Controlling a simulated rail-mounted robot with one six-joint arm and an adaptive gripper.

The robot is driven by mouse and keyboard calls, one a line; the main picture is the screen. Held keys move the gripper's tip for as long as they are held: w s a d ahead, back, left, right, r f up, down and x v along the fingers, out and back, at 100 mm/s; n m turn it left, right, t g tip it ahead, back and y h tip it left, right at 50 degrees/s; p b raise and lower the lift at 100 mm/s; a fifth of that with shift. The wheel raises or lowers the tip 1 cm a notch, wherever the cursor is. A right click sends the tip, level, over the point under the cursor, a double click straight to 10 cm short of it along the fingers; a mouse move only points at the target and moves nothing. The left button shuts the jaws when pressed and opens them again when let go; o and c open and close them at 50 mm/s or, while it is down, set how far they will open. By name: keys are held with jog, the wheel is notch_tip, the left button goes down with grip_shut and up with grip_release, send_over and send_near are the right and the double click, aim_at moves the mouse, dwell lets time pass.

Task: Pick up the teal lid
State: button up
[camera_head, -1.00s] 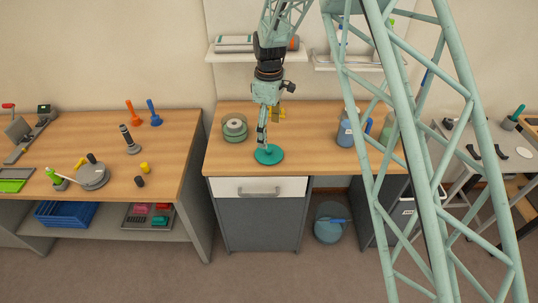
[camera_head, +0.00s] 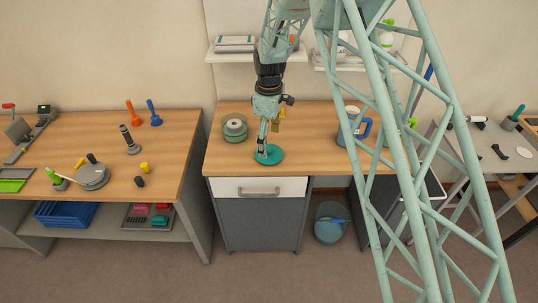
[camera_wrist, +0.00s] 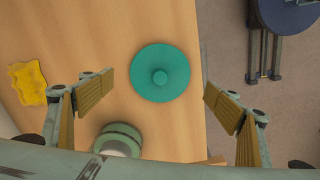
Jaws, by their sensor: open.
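The teal lid (camera_head: 273,158) is a flat round disc lying on the wooden desk, near its front edge. In the wrist view the whole lid (camera_wrist: 160,72) shows from above, with a small round knob at its centre. My gripper (camera_head: 263,153) is over the lid in the head view and hides part of it. In the wrist view my gripper (camera_wrist: 159,84) is open, with its padded fingers apart on either side of the lid and nothing between them. I cannot tell the exact height of the fingertips above the lid.
A grey-green round container (camera_head: 235,128) stands left of the lid. A yellow object (camera_wrist: 28,83) lies towards the back of the desk. A blue mug-like container (camera_head: 350,130) stands to the right. The desk's front edge is close to the lid, above a drawer (camera_head: 258,188).

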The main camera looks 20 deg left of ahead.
aim_at(269, 149)
jog(key=shift+f, duration=2.45)
jog(key=shift+c, duration=0.3)
